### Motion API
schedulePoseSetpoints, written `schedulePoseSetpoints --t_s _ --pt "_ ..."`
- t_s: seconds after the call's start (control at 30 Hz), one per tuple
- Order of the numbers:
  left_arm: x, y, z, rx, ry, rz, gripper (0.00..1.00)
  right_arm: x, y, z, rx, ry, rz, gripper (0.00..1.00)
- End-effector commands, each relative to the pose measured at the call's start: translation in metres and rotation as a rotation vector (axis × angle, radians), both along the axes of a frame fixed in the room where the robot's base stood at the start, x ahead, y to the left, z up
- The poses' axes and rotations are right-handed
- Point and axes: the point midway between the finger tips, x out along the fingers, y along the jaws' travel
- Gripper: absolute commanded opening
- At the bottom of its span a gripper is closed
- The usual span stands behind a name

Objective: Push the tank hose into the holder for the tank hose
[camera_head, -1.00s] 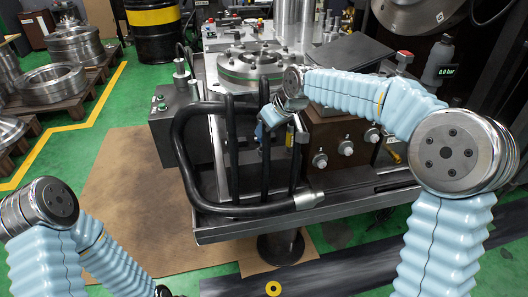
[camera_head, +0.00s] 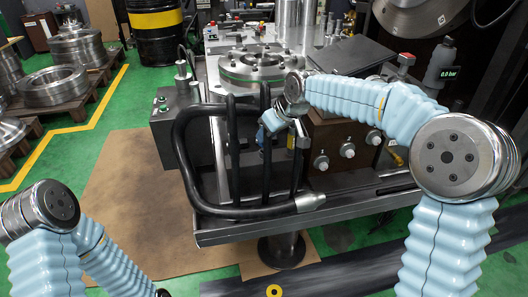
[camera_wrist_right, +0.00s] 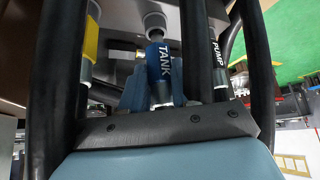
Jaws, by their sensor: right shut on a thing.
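In the right wrist view the tank hose has a blue collar (camera_wrist_right: 163,65) marked TANK. My right gripper (camera_wrist_right: 155,98) is shut on this hose, its blue fingers on both sides just below the collar. Above the collar a short dark piece lines up with a pale round socket (camera_wrist_right: 155,22), which looks like the holder. The two are close, but I cannot tell how deep the end sits. In the head view my right gripper (camera_head: 274,122) is among the upright black hoses, and the holder is hidden. My left arm enters at lower left; its gripper is out of frame.
A hose marked PUMP (camera_wrist_right: 217,62) stands close right of my gripper in the wrist view. A yellow-marked hose (camera_wrist_right: 90,42) is at left. A thick black hose (camera_head: 188,165) loops along the metal tray (camera_head: 235,234). A block with several white knobs (camera_head: 347,150) stands right.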

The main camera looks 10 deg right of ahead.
Motion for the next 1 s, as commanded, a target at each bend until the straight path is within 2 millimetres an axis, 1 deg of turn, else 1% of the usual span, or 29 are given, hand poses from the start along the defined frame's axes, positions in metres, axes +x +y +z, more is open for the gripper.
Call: schedulePoseSetpoints --t_s 0.7,1.0 --pt "0.000 0.000 -0.014 0.000 0.000 0.000 0.59 0.000 0.000 -0.019 0.000 0.000 0.000 0.00" --pt "0.000 0.000 -0.014 0.000 0.000 0.000 0.59 0.000 0.000 -0.019 0.000 0.000 0.000 0.00"
